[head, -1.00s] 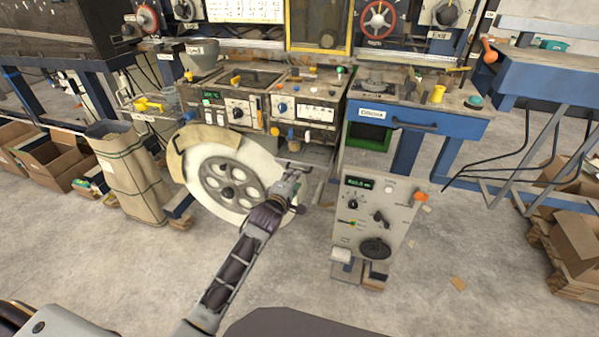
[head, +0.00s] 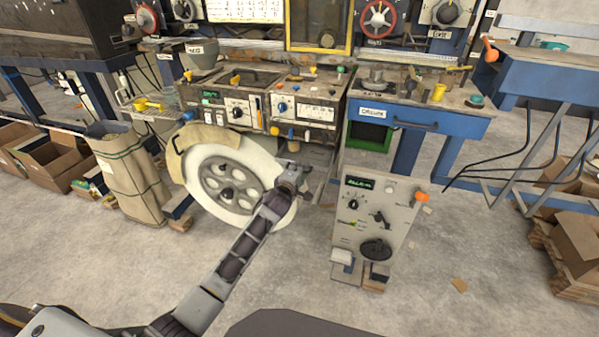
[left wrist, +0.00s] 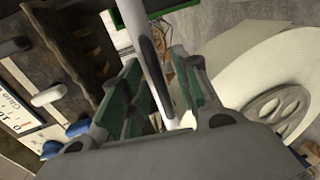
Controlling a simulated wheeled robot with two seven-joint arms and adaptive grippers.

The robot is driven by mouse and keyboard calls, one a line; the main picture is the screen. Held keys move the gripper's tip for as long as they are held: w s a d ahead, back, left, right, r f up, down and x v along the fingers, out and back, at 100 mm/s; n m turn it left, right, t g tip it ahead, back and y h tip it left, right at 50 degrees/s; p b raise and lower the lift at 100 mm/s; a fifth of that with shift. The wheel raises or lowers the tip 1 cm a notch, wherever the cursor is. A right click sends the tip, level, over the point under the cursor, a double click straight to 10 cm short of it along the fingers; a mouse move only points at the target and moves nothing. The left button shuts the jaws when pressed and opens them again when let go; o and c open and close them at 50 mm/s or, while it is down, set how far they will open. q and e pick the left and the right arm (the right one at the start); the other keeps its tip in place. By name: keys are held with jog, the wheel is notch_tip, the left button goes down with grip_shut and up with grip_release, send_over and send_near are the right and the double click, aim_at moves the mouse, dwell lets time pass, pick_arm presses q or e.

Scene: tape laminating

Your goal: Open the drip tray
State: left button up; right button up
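My left gripper (head: 299,171) is low under the front of the tan machine (head: 262,105), just right of the big white reel (head: 205,168). In the left wrist view its two green-padded fingers (left wrist: 163,88) stand apart, on either side of a pale grey bar (left wrist: 133,18). I cannot tell whether the pads touch the bar. A drip tray cannot be clearly made out. A grey metal part (head: 318,153) under the machine is partly hidden by the gripper and may belong to it. My right gripper is not in view.
A grey control box (head: 375,215) stands on the floor close right of the gripper. A blue-fronted bench (head: 440,122) is behind it. A paper sack (head: 125,165) and cardboard boxes (head: 60,155) are at left. The front floor is clear.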

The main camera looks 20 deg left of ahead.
pick_arm(q)
jog(key=shift+w, duration=0.2)
grip_shut()
dwell(0.4)
